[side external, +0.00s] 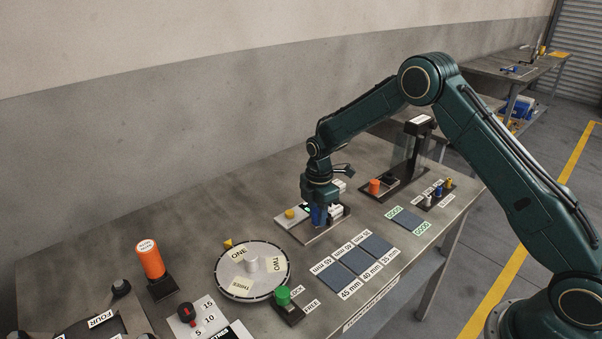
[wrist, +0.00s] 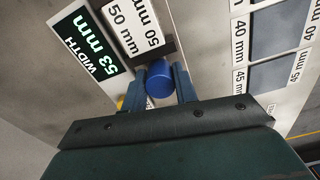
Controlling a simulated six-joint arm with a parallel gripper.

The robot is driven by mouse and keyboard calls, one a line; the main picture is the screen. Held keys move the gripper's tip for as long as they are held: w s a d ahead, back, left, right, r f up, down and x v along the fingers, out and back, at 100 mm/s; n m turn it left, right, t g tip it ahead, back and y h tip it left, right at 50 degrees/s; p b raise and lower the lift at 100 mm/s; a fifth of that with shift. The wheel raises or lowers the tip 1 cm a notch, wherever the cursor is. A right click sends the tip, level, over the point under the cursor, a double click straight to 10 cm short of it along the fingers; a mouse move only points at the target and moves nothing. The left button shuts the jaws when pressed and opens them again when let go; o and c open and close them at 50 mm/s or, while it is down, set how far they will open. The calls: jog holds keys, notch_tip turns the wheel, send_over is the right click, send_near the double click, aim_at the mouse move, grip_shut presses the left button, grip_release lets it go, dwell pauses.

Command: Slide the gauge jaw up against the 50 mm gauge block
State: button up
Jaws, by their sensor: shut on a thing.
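My gripper (side external: 319,218) points down over the gauge on the table, and its two fingers also show in the wrist view (wrist: 161,90). It is shut on the blue round knob (wrist: 159,78), with one finger on each side. I take the knob to be the gauge jaw's handle; the jaw's body is mostly hidden. The white gauge block (wrist: 128,22), marked 50 mm, lies just beyond the knob in the wrist view. Whether the jaw touches the block cannot be told. The width display (wrist: 86,42) beside the block reads 53 mm.
In the side view, a yellow button (side external: 290,213) sits left of my gripper. A round turntable (side external: 252,270) and a green knob (side external: 282,295) stand nearer the camera. Dark pads (side external: 355,262) with mm labels lie to the right. An orange cylinder (side external: 375,186) stands behind.

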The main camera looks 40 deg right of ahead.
jog(key=shift+d, duration=0.25)
jog(key=o, duration=0.8)
jog(key=shift+c, duration=0.2)
jog(key=shift+r, duration=0.1)
notch_tip(320, 180, up, 14)
jog(key=shift+f, duration=0.2)
